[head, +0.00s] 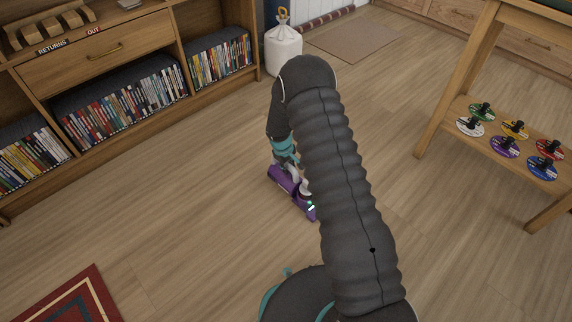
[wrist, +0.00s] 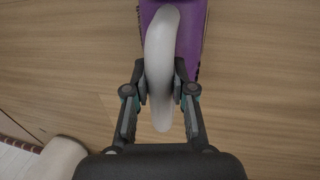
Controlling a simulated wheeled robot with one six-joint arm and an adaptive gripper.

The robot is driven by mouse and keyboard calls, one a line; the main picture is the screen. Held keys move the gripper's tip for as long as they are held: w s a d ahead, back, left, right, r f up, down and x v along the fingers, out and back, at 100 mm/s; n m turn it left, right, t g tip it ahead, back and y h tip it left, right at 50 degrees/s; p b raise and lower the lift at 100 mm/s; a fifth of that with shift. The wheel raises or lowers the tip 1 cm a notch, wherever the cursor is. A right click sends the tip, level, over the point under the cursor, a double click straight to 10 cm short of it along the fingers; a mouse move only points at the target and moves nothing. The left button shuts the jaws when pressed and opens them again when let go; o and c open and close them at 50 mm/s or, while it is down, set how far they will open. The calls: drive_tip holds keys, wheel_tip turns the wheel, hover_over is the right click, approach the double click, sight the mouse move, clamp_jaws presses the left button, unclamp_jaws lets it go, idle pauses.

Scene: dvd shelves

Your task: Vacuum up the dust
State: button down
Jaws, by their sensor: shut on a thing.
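A purple handheld vacuum (head: 280,179) with a white handle (wrist: 160,60) is at my gripper. In the head view my gripper (head: 291,165) is partly hidden behind my dark arm, and the vacuum shows low over the wooden floor. I cannot tell whether the vacuum touches the floor. In the wrist view my gripper (wrist: 163,95) has a finger on each side of the white handle and is shut on it. The purple body (wrist: 190,22) extends past the top edge. No dust can be made out in either view.
A wooden shelf unit (head: 112,129) with DVDs stands at the left. A white sack-like container (head: 284,52) and a beige mat (head: 353,41) are at the back. A wooden table (head: 452,85) with several colored discs stands right. A patterned rug (head: 62,302) lies front left. Floor between is clear.

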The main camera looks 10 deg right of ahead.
drive_tip(key=shift+s+d+b, duration=0.5)
drive_tip(key=shift+s+d, duration=0.4)
drive_tip(key=shift+s, duration=0.3)
drive_tip(key=shift+s+d+b, duration=0.55)
drive_tip(key=shift+s+d, duration=0.3)
drive_tip(key=shift+s, duration=0.35)
drive_tip(key=shift+s+d+b, duration=0.5)
drive_tip(key=shift+s+d, duration=0.4)
drive_tip(key=shift+s, duration=0.3)
drive_tip(key=shift+r+p, duration=2.15)
drive_tip(key=shift+r, duration=1.2)
